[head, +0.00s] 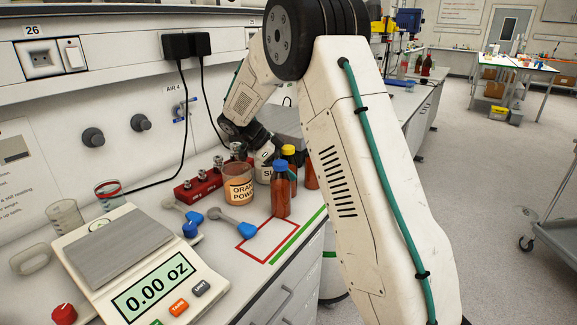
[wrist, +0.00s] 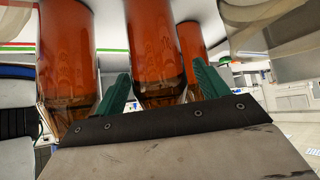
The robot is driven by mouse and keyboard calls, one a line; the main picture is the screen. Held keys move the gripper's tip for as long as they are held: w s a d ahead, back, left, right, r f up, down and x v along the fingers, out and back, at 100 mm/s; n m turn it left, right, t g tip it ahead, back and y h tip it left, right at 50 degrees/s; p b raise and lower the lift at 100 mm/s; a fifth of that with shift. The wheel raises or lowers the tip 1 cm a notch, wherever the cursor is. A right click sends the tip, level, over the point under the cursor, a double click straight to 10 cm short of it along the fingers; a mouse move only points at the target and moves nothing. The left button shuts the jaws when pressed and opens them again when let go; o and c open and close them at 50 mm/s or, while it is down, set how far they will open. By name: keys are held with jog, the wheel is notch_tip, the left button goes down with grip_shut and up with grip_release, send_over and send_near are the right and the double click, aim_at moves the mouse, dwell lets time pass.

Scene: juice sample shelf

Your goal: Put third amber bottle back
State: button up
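Amber bottles stand on the bench in the head view: one with a blue cap (head: 281,190), one with a yellow cap (head: 290,158) behind it, and a third amber bottle (head: 311,172) partly hidden by my arm. In the wrist view a middle amber bottle (wrist: 155,45) lies between the green fingers of my gripper (wrist: 161,70). The fingers are apart, with small gaps visible beside the bottle. Other amber bottles show at left (wrist: 68,50) and right (wrist: 192,42). Which cap belongs to the middle bottle cannot be told.
An orange powder jar (head: 238,184) stands left of the bottles, near a red weight block (head: 198,186). A blue scoop (head: 233,225) lies by an empty red outlined square (head: 266,240). A scale (head: 150,290) reading 0.00 oz fills the front left.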

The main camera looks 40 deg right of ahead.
jog(key=v, duration=1.2)
jog(key=s+a+r+n+t+y, duration=0.25)
jog(key=s+r+n, duration=0.35)
jog(key=s, duration=0.4)
jog(key=s+a+f+n+t+y, duration=0.1)
jog(key=s+a+n, duration=0.2)
jog(key=s+n, duration=0.3)
jog(key=s+a+f+n+t+y, duration=0.1)
jog(key=s+n, duration=0.5)
jog(key=s, duration=0.8)
jog(key=s+a+f+n+t+y, duration=0.2)
jog(key=s+a+n, duration=0.3)
jog(key=s, duration=0.5)
jog(key=shift+a+f+n+y, duration=0.35)
jog(key=shift+f+n, duration=0.15)
jog(key=shift+n, duration=0.6)
